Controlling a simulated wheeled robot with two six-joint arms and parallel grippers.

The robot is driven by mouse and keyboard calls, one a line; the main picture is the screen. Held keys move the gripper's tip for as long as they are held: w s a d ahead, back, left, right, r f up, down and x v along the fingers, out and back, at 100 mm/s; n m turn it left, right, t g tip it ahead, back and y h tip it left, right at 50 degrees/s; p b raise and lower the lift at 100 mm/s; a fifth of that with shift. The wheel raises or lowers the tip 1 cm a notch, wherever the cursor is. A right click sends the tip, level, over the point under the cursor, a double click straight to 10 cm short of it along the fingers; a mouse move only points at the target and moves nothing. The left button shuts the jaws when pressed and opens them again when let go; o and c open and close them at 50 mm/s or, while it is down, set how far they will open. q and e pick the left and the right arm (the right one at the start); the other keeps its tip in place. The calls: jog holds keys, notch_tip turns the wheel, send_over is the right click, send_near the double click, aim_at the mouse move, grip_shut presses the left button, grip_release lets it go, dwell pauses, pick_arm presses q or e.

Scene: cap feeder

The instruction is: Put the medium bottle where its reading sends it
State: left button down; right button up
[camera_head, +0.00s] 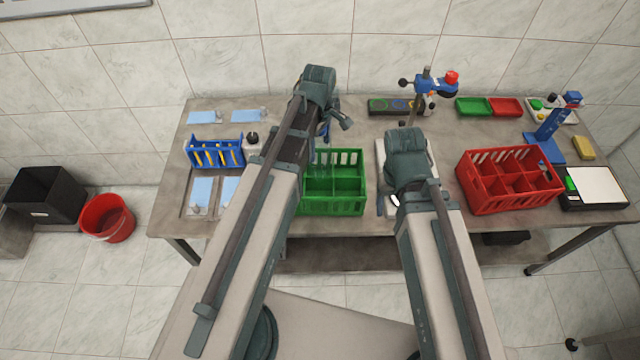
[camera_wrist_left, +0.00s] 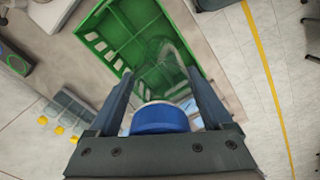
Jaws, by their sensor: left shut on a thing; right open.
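My left gripper (camera_wrist_left: 158,78) is shut on a clear bottle with a blue cap (camera_wrist_left: 160,118). The left wrist view shows the bottle's see-through body pointing down toward the green crate (camera_wrist_left: 125,35). In the head view the green crate (camera_head: 333,209) has several compartments and stands at the table's front middle; my left arm covers its left side. Whether the bottle's base is inside a compartment is unclear. My right gripper (camera_head: 390,203) is mostly hidden behind its wrist, between the crates, open. The red crate (camera_head: 515,202) stands to the right.
A scale (camera_head: 597,187) with a green display is at the right end. A blue stand (camera_head: 548,135), a yellow sponge (camera_head: 584,148) and a green-and-red tray (camera_head: 488,107) are behind. A blue rack (camera_head: 216,154) stands left. A red bucket (camera_head: 107,218) is on the floor.

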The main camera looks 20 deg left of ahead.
aim_at(319, 173)
pick_arm(q)
notch_tip(319, 173, down, 14)
jog(key=b, duration=1.3)
jog(key=shift+r, duration=0.25)
jog(key=shift+f, duration=0.1)
notch_tip(319, 173, down, 4)
jog(key=b, duration=0.4)
jog(key=shift+f+b, duration=0.1)
jog(key=shift+b, duration=0.2)
jog(key=shift+f, duration=0.2)
jog(key=shift+c, duration=0.3)
grip_release()
jog(key=shift+r, duration=0.15)
